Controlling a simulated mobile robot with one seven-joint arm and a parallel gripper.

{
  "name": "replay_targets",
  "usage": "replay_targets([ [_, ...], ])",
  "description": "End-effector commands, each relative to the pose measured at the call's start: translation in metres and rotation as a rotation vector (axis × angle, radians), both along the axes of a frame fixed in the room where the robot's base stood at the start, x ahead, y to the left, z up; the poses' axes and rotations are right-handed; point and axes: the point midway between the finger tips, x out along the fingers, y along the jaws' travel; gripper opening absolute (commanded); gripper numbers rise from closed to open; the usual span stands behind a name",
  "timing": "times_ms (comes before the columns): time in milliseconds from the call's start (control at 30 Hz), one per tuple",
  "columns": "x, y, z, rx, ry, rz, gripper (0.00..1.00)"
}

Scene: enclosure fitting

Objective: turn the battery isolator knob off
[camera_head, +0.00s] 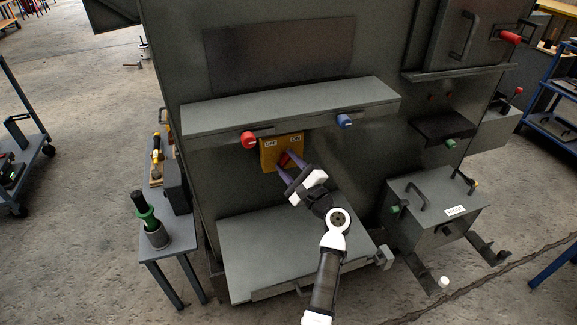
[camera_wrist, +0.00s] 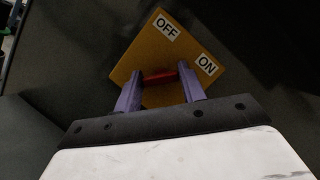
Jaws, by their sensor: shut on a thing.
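The battery isolator knob (camera_wrist: 159,76) is red and sits on a yellow plate (camera_head: 268,155) marked OFF at its left and ON at its right. The plate is on the dark enclosure's front, below a grey ledge. My gripper (camera_head: 287,166) reaches it from the lower right, its purple fingers on both sides of the knob. In the wrist view the plate (camera_wrist: 150,50) looks turned, and the knob's bar spans between my fingertips. My gripper is shut on the knob. Its fingers hide the knob's ends, so its exact pointing is hard to tell.
The grey ledge (camera_head: 290,108) juts out just above the plate, with a red knob (camera_head: 249,140) and a blue knob (camera_head: 344,120) under its front edge. A lower grey shelf (camera_head: 270,250) lies beneath my arm. A grey box (camera_head: 435,205) with handles stands at the right.

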Motion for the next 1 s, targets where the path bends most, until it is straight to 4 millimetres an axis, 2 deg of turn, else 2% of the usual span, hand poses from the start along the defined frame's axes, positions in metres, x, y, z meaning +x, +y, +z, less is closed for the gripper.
replay_targets([
  [1000,-0.0001,-0.0008,0.0018,-0.898,-0.292,0.0,0.17],
])
